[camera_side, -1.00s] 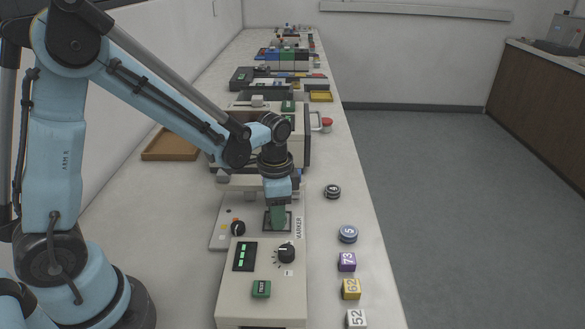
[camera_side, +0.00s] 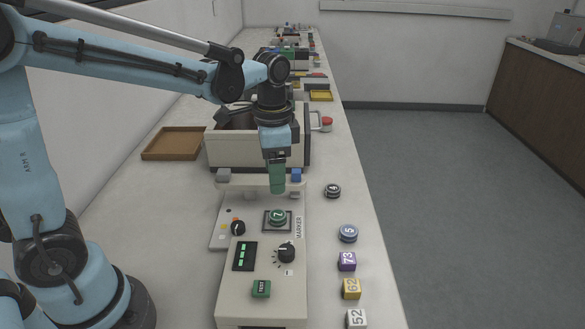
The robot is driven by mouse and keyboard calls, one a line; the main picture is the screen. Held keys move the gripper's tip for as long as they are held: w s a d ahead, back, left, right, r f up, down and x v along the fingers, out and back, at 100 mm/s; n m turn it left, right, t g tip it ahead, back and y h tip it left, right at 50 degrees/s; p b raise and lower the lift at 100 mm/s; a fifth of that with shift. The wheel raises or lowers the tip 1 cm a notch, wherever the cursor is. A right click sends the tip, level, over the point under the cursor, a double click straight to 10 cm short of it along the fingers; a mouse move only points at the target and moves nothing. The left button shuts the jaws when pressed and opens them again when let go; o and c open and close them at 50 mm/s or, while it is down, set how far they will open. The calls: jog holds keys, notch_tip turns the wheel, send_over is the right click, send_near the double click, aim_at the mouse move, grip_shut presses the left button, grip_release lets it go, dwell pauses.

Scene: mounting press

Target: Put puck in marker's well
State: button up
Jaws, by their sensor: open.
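The marker (camera_side: 230,290) is a cream machine labelled MARKER at the front of the bench. A green puck (camera_side: 278,215) with a pale number on top sits in its dark-framed square well (camera_side: 267,227). My gripper (camera_side: 277,190) is straight above the puck, pointing down, with clear space between its green fingertips and the puck. The fingers overlap from this side, and nothing shows between them.
A cream press (camera_side: 230,150) stands behind my gripper. A brown tray (camera_side: 174,143) lies left.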

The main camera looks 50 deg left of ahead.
jog(key=s+a+r+n+t, duration=0.1)
jog(key=s+n+t, duration=0.5)
jog(key=s+t, duration=0.1)
jog(key=shift+s+a+r+n, duration=0.15)
jog(key=shift+s+r+n, duration=0.15)
jog(key=shift+n, duration=0.1)
dwell(1.4)
